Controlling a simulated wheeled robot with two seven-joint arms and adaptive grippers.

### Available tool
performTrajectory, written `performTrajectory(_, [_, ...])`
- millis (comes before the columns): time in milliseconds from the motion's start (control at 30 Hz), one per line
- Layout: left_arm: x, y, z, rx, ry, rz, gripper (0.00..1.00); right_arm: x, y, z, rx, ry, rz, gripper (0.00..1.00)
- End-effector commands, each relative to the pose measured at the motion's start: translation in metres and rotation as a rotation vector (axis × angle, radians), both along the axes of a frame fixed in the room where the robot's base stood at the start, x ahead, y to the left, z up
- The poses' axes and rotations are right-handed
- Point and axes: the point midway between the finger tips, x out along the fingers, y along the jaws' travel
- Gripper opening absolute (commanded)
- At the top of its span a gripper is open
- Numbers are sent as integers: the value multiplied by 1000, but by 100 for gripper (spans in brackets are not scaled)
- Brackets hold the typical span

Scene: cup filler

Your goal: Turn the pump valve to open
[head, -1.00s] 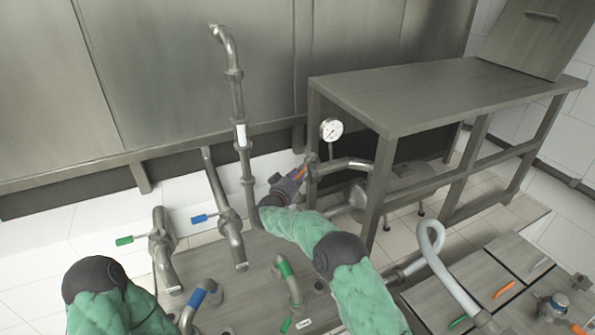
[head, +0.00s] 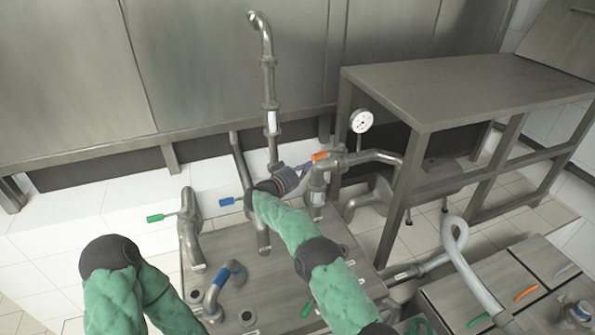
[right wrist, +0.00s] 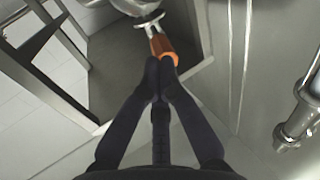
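The pump valve's orange handle (head: 320,156) sits on the metal pipe fitting below the pressure gauge, at the middle of the head view. My right gripper (head: 308,167) reaches it from the left. In the right wrist view, the handle (right wrist: 162,46) points toward me, and the dark fingers (right wrist: 161,68) close on its near end, one on each side. The fingertips hide that end. My left arm shows at lower left in the head view, but its gripper is out of view.
A round gauge (head: 361,121) stands above the valve. A steel table (head: 460,90) stands to the right. A tall vertical pipe (head: 270,100) rises behind my right forearm. Green (head: 156,218) and blue (head: 228,201) valve handles are at left. A pale hose (head: 458,260) loops at lower right.

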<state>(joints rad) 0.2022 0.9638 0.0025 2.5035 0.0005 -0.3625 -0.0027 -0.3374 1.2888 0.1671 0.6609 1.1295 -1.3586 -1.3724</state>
Motion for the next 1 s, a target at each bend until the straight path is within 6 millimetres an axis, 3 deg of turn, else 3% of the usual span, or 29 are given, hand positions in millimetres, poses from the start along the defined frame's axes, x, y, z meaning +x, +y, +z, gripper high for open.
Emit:
performTrajectory(200, [0, 0, 0, 0, -1, 1, 47, 1, -5, 7, 2, -11, -8, 0])
performTrajectory(400, [0, 0, 0, 0, 0, 0, 47, 1, -7, 9, 3, -14, -10, 50])
performTrajectory(767, [0, 0, 0, 0, -1, 0, 47, 0, -6, 10, 3, -16, -10, 50])
performTrajectory(1000, [0, 0, 0, 0, -1, 0, 47, -20, 18, 11, 2, -14, 6, 50])
